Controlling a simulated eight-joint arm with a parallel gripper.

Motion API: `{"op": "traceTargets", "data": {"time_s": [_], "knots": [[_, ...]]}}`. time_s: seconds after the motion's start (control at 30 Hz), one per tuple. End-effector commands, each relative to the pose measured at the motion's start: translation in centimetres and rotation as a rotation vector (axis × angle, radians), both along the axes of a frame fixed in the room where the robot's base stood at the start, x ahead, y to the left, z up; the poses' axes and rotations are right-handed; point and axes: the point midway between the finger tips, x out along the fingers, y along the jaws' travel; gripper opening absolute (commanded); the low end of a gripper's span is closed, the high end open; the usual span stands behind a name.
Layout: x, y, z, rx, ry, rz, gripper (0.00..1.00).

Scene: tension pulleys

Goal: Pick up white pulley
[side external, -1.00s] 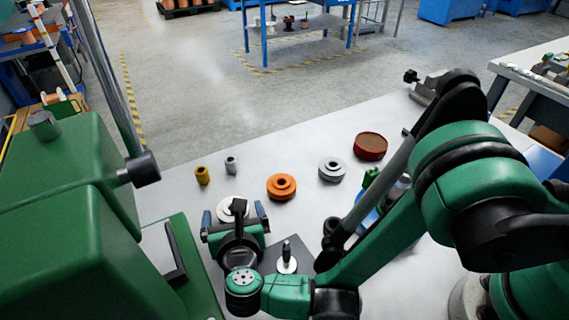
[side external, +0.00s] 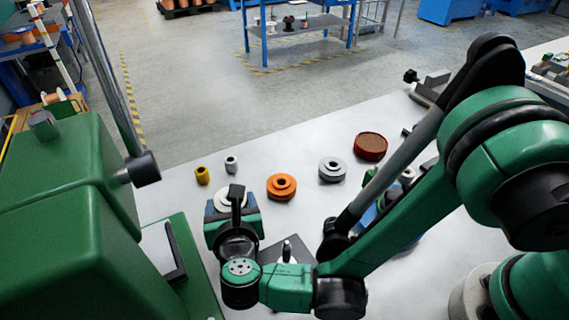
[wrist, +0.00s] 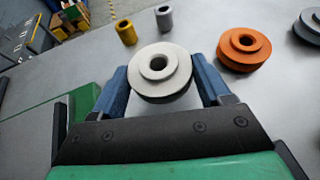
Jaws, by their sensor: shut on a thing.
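The white pulley (wrist: 160,74) sits between the two blue fingers of my gripper (wrist: 161,84) in the wrist view. The fingers press on its left and right sides. In the side external view the white pulley (side external: 230,198) is partly hidden behind my gripper (side external: 231,208). My gripper is shut on it. I cannot tell whether the pulley touches the table or is slightly above it.
An orange pulley (side external: 281,186), a grey pulley (side external: 332,170) and a red round part (side external: 370,147) stand to the right on the white table (side external: 300,142). A yellow cylinder (side external: 202,175) and a small grey cylinder (side external: 231,164) stand behind. A green machine (side external: 70,220) is at left.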

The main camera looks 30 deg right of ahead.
Motion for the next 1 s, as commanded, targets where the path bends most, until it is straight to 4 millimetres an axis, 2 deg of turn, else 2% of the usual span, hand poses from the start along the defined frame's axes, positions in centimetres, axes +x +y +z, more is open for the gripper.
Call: {"op": "traceTargets", "data": {"time_s": [0.5,0.6,0.77,0.87,0.97,1.0], "knots": [[0.0,0.0,12.8,0.0,0.0,0.0,0.06],[0.0,-0.1,14.7,0.0,0.0,0.0,0.06],[0.0,0.0,16.5,0.0,0.0,0.0,0.06],[0.5,-0.7,17.3,0.0,0.0,-0.002,0.06],[1.8,-3.0,18.4,0.001,0.0,-0.01,0.06],[2.4,-4.4,18.9,0.001,-0.001,-0.012,0.06]]}}
